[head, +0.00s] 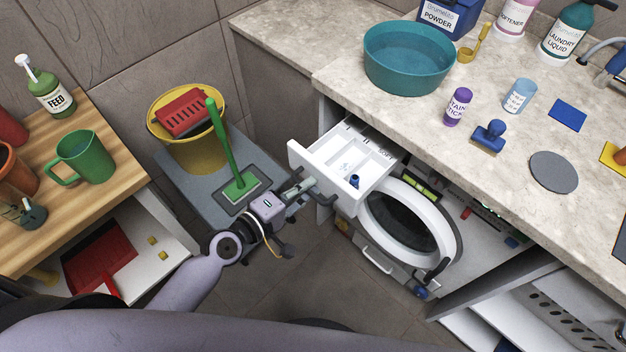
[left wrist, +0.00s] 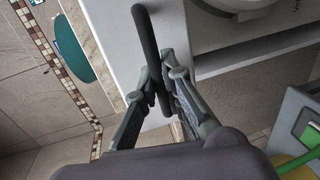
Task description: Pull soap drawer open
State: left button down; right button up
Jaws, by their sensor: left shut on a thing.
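The white soap drawer (head: 345,160) stands pulled out from the washing machine (head: 400,225), below the stone counter, and its inner compartments show from above. A small blue thing lies in its near compartment. My left gripper (head: 305,187) is at the drawer's front face in the head view. In the left wrist view my left gripper (left wrist: 160,88) is shut on the dark bar handle (left wrist: 147,45) of the white drawer front (left wrist: 115,35). My right gripper is not in view.
The washer's round door (head: 408,228) is just right of the drawer. A green brush (head: 240,185) and a yellow bucket (head: 190,140) stand on a grey platform to the left. A teal basin (head: 408,60) sits on the counter. Floor below the gripper is clear.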

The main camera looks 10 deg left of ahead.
pick_arm(q)
jog(key=c, duration=2)
grip_release()
jog(key=shift+o, duration=0.2)
jog(key=v, duration=1.2)
jog(key=s+a+f+m+g+y, duration=0.15)
jog(key=a+f, duration=0.25)
jog(key=f, duration=0.6)
jog(key=s+a+f+m+g+y, duration=0.1)
jog(key=a+f+m+y, duration=0.25)
jog(key=f, duration=0.65)
jog(key=s+a+f+m+g+y, duration=0.15)
jog(key=a+f, duration=0.35)
jog(key=f, duration=0.5)
jog(key=s+d+f+m+g+y, duration=0.1)
jog(key=s+f+m+g, duration=0.2)
jog(key=s+f, duration=0.5)
jog(key=s+d+f+m+g+y, duration=0.1)
jog(key=s+f+m+g, duration=0.3)
jog(key=s+f, duration=0.5)
jog(key=s+d, duration=0.1)
jog(key=s, duration=0.5)
jog(key=shift+s+d+g+y+p, duration=0.15)
jog(key=shift+d+g+y+p, duration=0.15)
jog(key=shift+y, duration=0.05)
